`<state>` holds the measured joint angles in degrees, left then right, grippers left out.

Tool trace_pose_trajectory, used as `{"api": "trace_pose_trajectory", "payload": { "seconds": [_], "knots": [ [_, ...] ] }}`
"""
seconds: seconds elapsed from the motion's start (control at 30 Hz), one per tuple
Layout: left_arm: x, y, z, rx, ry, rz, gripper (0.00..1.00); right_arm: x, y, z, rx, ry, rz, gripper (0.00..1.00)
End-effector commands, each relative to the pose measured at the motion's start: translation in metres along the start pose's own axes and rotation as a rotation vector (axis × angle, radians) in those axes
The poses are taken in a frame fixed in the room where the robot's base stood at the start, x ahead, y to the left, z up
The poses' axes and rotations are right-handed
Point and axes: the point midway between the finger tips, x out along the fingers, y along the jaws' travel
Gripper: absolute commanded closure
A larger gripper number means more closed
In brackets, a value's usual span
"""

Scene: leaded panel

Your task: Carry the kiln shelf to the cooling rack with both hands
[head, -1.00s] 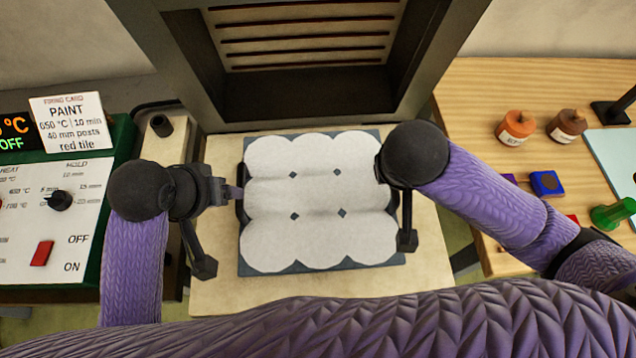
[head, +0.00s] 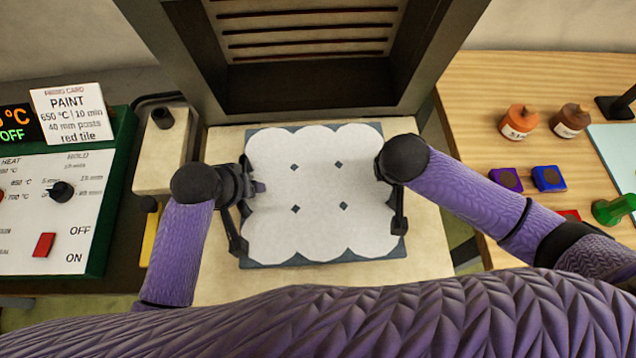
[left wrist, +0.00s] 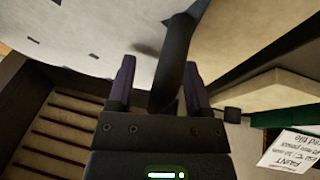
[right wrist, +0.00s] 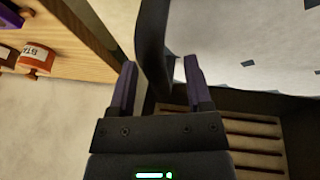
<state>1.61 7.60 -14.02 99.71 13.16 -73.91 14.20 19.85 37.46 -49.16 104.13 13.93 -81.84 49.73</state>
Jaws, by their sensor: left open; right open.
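The kiln shelf (head: 320,258) is a blue-grey slab on the pale surface in front of the kiln. White scalloped material covers most of its top, with several small dark spots showing. My left gripper (head: 257,187) is at its left edge. In the left wrist view, the open jaws (left wrist: 158,68) stand on either side of a dark bar handle (left wrist: 178,60). My right gripper is at the right edge, its fingers mostly hidden by its own wrist in the head view. In the right wrist view its open jaws (right wrist: 159,72) straddle another dark handle (right wrist: 152,45). I cannot make out the cooling rack.
The open kiln (head: 305,85) stands directly behind. A green-edged control panel (head: 60,215) and a firing card (head: 72,115) are at left. The wooden table (head: 480,110) at right holds orange (head: 518,122) and brown (head: 570,120) jars, small colour blocks and a green object (head: 613,210).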

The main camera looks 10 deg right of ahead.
Motion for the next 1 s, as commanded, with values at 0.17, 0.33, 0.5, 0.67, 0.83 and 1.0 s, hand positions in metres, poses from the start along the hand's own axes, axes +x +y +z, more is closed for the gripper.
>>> {"api": "trace_pose_trajectory", "payload": {
  "seconds": [0.17, 0.33, 0.5, 0.67, 0.83, 1.0],
  "knots": [
    [-0.0002, 0.0000, 0.0000, 0.000, 0.000, 0.000, 0.57, -0.0002, -0.0001, 0.0001, 0.000, 0.000, 0.000, 0.57],
    [-0.0003, 0.0000, 0.0000, 0.000, 0.000, 0.000, 0.93, -0.0002, -0.0001, 0.0001, 0.000, 0.000, 0.000, 0.93],
    [-0.0004, -0.0001, -0.0001, -0.001, 0.000, 0.000, 1.00, -0.0003, -0.0001, 0.0001, 0.000, -0.001, 0.000, 1.00],
    [-0.0004, -0.0001, -0.0001, -0.001, 0.000, 0.000, 1.00, -0.0003, -0.0001, 0.0002, 0.000, -0.001, 0.000, 1.00],
    [-0.0004, -0.0001, -0.0001, -0.001, 0.000, 0.000, 1.00, -0.0003, -0.0001, 0.0002, 0.000, -0.001, 0.000, 1.00],
    [-0.0005, -0.0002, -0.0002, -0.001, 0.000, 0.000, 1.00, -0.0003, 0.0000, 0.0002, 0.000, -0.001, 0.000, 1.00]
  ]
}}
